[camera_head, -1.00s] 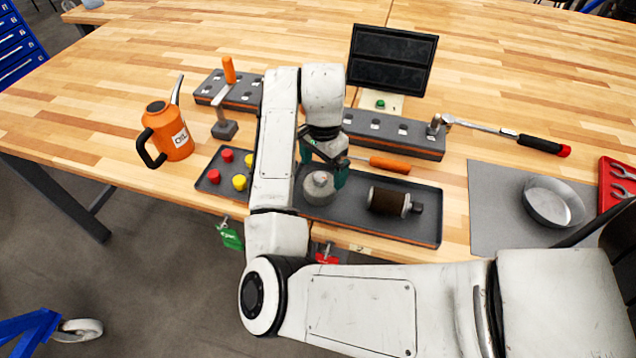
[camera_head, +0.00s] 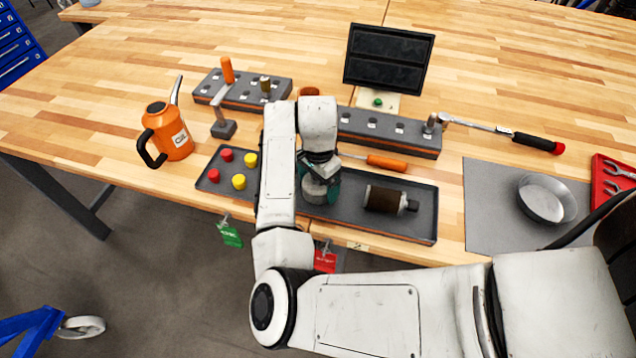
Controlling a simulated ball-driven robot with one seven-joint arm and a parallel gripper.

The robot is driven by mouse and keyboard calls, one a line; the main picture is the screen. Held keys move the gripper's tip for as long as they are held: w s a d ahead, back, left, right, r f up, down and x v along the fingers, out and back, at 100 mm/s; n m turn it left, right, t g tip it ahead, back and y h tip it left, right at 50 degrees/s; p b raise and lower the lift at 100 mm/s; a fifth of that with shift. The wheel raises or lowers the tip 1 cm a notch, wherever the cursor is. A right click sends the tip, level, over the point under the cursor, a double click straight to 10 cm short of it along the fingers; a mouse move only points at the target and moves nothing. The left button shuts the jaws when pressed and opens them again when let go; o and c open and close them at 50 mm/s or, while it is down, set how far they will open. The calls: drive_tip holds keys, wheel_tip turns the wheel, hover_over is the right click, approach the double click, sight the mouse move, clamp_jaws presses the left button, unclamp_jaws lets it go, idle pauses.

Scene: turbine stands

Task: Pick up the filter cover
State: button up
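The filter cover, seemingly the round grey metal cap (camera_head: 314,191), is in the dark grey tray (camera_head: 420,226) near the table's front edge. My gripper (camera_head: 320,186) points down over it. One teal finger shows against the cap's right side; the other is mostly hidden behind my arm and the cap. I cannot tell whether the fingers press on the cap or whether it is clear of the tray floor. The brown filter cylinder (camera_head: 386,199) with a dark end lies on its side to the right in the same tray.
An orange-handled screwdriver (camera_head: 386,163) lies behind the tray. Red and yellow caps (camera_head: 239,181) sit at left, beside an orange oil can (camera_head: 167,132). Grey socket blocks (camera_head: 388,131) and a black screen (camera_head: 389,60) stand behind. A metal bowl (camera_head: 546,198) rests at right.

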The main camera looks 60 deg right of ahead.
drive_tip(key=c, duration=0.9)
drive_tip(key=shift+r, duration=0.15)
drive_tip(key=shift+r, duration=0.2)
wheel_tip(320, 180, up, 2)
drive_tip(key=shift+r+b, duration=0.1)
drive_tip(key=shift+b, duration=0.7)
drive_tip(key=s+a+r, duration=0.2)
drive_tip(key=s+r, duration=0.8)
drive_tip(key=s, duration=0.4)
drive_tip(key=shift+a, duration=0.3)
drive_tip(key=shift+w+r, duration=0.1)
